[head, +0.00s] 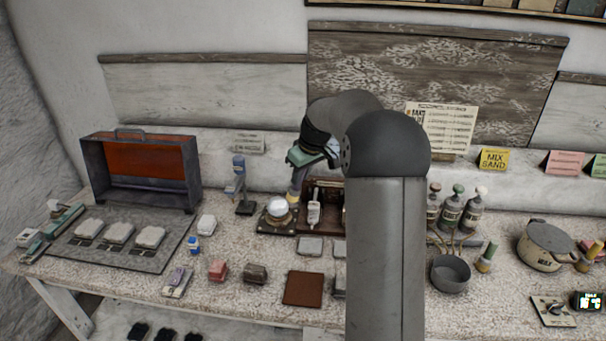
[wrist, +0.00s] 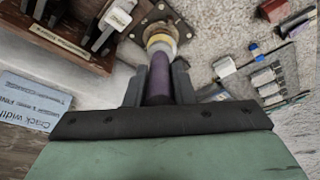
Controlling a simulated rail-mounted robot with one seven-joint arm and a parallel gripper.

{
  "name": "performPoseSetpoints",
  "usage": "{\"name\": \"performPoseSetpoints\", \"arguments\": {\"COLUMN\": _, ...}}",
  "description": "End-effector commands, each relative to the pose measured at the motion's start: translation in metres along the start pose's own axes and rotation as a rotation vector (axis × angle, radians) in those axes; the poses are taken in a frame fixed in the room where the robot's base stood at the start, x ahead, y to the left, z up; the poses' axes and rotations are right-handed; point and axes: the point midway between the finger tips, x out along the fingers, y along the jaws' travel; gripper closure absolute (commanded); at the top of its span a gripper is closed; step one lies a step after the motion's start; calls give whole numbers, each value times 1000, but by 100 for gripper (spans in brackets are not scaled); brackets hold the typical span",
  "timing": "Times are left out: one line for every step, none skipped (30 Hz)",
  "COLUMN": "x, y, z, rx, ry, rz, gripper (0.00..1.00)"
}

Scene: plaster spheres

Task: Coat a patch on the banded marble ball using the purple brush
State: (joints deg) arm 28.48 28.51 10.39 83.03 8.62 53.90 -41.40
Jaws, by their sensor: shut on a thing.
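A pale, whitish ball (head: 277,207) sits in a stand on a dark square base plate (head: 262,226) near the middle of the bench in the head view. Its banding is too small to make out. My gripper (wrist: 158,88) is shut on the purple brush (wrist: 160,76) by its handle. In the head view the brush (head: 297,184) hangs below the gripper, its lower end just right of and behind the ball. In the wrist view the brush points at the base plate (wrist: 184,22) and hides much of the stand. I cannot tell whether the bristles touch the ball.
A dark wooden rack (wrist: 48,37) with hanging tools stands close to the right of the ball. A blue-grey device (head: 240,186) stands at its left. A red block (head: 218,270) and brown square (head: 303,288) lie in front. Bottles (head: 452,208) stand right of my arm.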

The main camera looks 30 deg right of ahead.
Motion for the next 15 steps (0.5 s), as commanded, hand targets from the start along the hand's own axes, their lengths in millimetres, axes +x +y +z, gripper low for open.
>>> {"name": "performPoseSetpoints", "arguments": {"x": -2, "y": 3, "z": -2, "rx": -4, "ry": 11, "rz": -3, "gripper": 96}}
{"name": "performPoseSetpoints", "arguments": {"x": -2, "y": 4, "z": -2, "rx": -6, "ry": 15, "rz": -4, "gripper": 96}}
{"name": "performPoseSetpoints", "arguments": {"x": -2, "y": 4, "z": -3, "rx": -7, "ry": 17, "rz": -5, "gripper": 96}}
{"name": "performPoseSetpoints", "arguments": {"x": 0, "y": 4, "z": -4, "rx": -8, "ry": 18, "rz": -6, "gripper": 96}}
{"name": "performPoseSetpoints", "arguments": {"x": 1, "y": 4, "z": -4, "rx": -8, "ry": 17, "rz": -6, "gripper": 96}}
{"name": "performPoseSetpoints", "arguments": {"x": 3, "y": 4, "z": -5, "rx": -8, "ry": 17, "rz": -6, "gripper": 96}}
{"name": "performPoseSetpoints", "arguments": {"x": 5, "y": 4, "z": -6, "rx": -8, "ry": 16, "rz": -6, "gripper": 96}}
{"name": "performPoseSetpoints", "arguments": {"x": 7, "y": 4, "z": -6, "rx": -8, "ry": 16, "rz": -6, "gripper": 96}}
{"name": "performPoseSetpoints", "arguments": {"x": 10, "y": 4, "z": -8, "rx": -9, "ry": 16, "rz": -6, "gripper": 96}}
{"name": "performPoseSetpoints", "arguments": {"x": 13, "y": 3, "z": -8, "rx": -9, "ry": 16, "rz": -6, "gripper": 96}}
{"name": "performPoseSetpoints", "arguments": {"x": 16, "y": 3, "z": -9, "rx": -9, "ry": 15, "rz": -7, "gripper": 96}}
{"name": "performPoseSetpoints", "arguments": {"x": 19, "y": 3, "z": -11, "rx": -8, "ry": 15, "rz": -7, "gripper": 96}}
{"name": "performPoseSetpoints", "arguments": {"x": 22, "y": 3, "z": -12, "rx": -8, "ry": 14, "rz": -7, "gripper": 96}}
{"name": "performPoseSetpoints", "arguments": {"x": 25, "y": 3, "z": -13, "rx": -7, "ry": 14, "rz": -7, "gripper": 96}}
{"name": "performPoseSetpoints", "arguments": {"x": 29, "y": 3, "z": -14, "rx": -7, "ry": 14, "rz": -7, "gripper": 96}}
